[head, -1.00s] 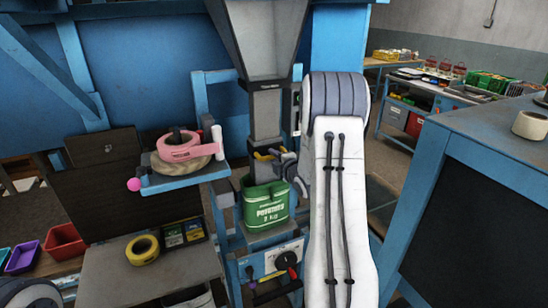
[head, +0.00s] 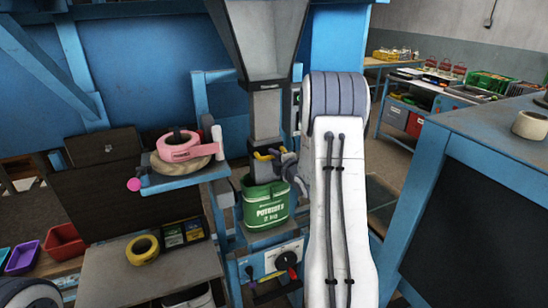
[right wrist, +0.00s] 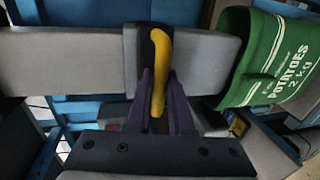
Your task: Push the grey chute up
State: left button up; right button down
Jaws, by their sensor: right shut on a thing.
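The grey chute (head: 266,115) hangs upright under a wide grey hopper (head: 264,40) in the head view. A yellow handle (right wrist: 160,70) sits on a dark collar on the chute. My right gripper (right wrist: 157,95) is shut on this handle, one finger on each side; in the head view the gripper (head: 277,157) is partly hidden by my arm. A green potato sack (head: 265,207) stands open below the chute. In the right wrist view the chute's lower end is at the sack's mouth (right wrist: 233,58); how far inside, I cannot tell. My left gripper is not in view.
Below the sack is a blue stand with a dial (head: 288,256). Left of the chute, a small blue shelf (head: 185,178) holds a pink tape roll (head: 180,149). A yellow tape roll (head: 142,250) lies on a grey table. A dark-panelled blue bench (head: 480,180) stands at right.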

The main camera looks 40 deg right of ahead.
notch_tip(320, 180, up, 17)
jog(key=p, duration=0.4)
jog(key=shift+f, duration=0.1)
jog(key=c, duration=0.9)
grip_release()
jog(key=shift+o, duration=0.5)
jog(key=shift+f, duration=0.1)
jog(key=shift+s+b, duration=0.3)
jog(key=b+v, duration=0.3)
jog(key=v, duration=0.7)
